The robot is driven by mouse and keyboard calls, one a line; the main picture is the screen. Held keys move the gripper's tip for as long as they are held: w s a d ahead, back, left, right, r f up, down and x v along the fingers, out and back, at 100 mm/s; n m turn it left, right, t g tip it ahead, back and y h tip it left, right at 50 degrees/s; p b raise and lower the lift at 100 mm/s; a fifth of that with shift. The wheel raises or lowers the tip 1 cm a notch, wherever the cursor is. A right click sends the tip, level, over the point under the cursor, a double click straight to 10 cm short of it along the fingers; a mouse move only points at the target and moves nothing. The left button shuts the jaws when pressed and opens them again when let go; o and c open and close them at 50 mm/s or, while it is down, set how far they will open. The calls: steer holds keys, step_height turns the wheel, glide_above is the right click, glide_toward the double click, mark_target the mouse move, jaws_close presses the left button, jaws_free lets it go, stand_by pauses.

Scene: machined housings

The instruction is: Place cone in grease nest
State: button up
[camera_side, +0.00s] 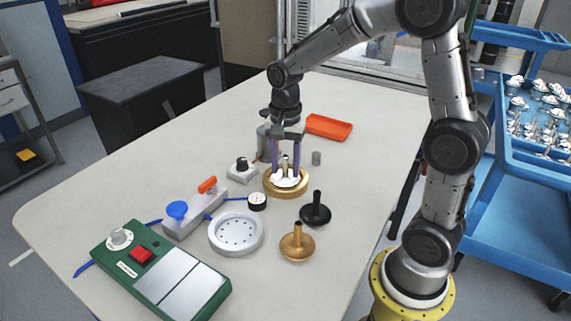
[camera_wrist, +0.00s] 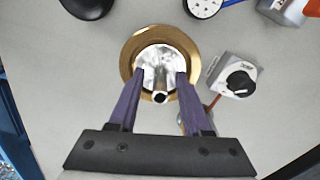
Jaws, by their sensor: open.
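A silvery-white cone part with an upright stem (camera_wrist: 160,97) sits inside a brass ring-shaped nest (camera_wrist: 127,58). In the side view, the brass nest (camera_side: 287,192) lies on the table with the pale cone (camera_side: 286,180) in its middle. I take this ring for the grease nest, though no label shows. My gripper (camera_wrist: 159,73) points down over the nest, its two purple fingers apart on either side of the stem. Its tips (camera_side: 286,177) are low, near the cone's surface. I cannot tell whether they touch it. A gap shows between stem and fingers.
A black stemmed part (camera_side: 315,212) and a brass stemmed part (camera_side: 297,244) stand in front. A white perforated dish (camera_side: 236,233), a small round gauge (camera_side: 257,201) and a grey knob box (camera_side: 242,169) are to the left. An orange tray (camera_side: 329,127) lies behind.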

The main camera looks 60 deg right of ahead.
mark_target(286, 156)
step_height(286, 156, up, 12)
steer(key=shift+r, duration=0.1)
steer(key=s+a+f+n+t, duration=0.1)
steer(key=s+a+n+t, duration=0.1)
steer(key=s+n, duration=0.5)
steer(key=s+a+f+n+t, duration=0.2)
steer(key=s+a+n+t, duration=0.1)
steer(key=s+n, duration=0.5)
steer(key=s+a, duration=0.1)
steer(key=s, duration=0.1)
steer(key=shift+s+t, duration=0.3)
steer(key=shift+s, duration=0.1)
stand_by(1.2)
